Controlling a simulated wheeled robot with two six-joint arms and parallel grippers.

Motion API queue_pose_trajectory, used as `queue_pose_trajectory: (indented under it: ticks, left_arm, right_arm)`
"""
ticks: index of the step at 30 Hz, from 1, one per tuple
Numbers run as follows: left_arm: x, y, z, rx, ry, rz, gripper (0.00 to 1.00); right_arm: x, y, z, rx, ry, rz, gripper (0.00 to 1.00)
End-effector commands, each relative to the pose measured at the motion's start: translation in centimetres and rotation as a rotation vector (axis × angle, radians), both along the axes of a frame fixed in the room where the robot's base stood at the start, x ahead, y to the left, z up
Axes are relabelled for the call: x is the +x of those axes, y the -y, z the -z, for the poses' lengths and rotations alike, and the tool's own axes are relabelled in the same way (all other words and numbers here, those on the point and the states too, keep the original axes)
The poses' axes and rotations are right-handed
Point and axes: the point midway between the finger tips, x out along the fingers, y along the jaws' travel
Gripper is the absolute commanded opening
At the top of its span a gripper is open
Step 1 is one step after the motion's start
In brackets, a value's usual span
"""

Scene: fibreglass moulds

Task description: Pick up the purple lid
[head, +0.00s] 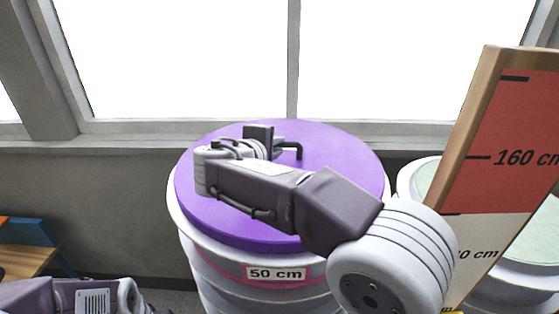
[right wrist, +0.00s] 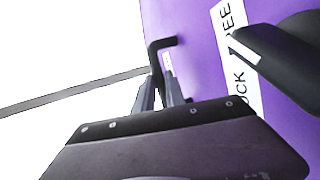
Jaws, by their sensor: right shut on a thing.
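The purple lid (head: 330,160) is a wide round disc on top of a white drum (head: 215,262) in the head view. I cannot tell whether it touches the drum's rim all round. A black bent handle (head: 296,149) rises from the lid; it also shows in the right wrist view (right wrist: 155,55). My right gripper (head: 279,149) reaches over the lid from the right, its fingers (right wrist: 160,98) shut on the handle. My arm hides part of the lid. My left arm shows at bottom left; its gripper is out of view.
The drum bears a "50 cm" label (head: 276,273). A tall red and white measuring board (head: 500,140) stands at the right, before pale-topped drums (head: 424,176). Windows (head: 180,60) and a sill lie behind. A wooden table (head: 25,262) is at lower left.

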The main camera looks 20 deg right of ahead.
Motion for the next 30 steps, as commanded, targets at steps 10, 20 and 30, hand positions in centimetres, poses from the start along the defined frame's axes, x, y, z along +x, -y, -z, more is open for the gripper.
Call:
queue_pose_trajectory:
  ticks: [10, 20, 30]
  left_arm:
    - [0.0, 0.0, 0.0, 0.0, 0.0, 0.0, 0.36]
    - [0.0, 0.0, 0.0, 0.0, 0.0, 0.0, 0.36]
    - [0.0, 0.0, -0.6, 0.0, 0.0, 0.0, 0.36]
  right_arm:
    - [0.0, 0.0, -0.3, 0.002, 0.005, 0.001, 0.0]
    - [0.1, 0.0, -4.8, 0.003, 0.01, 0.0, 0.0]
    - [0.0, 0.0, -10.0, 0.001, 0.006, 0.0, 0.0]
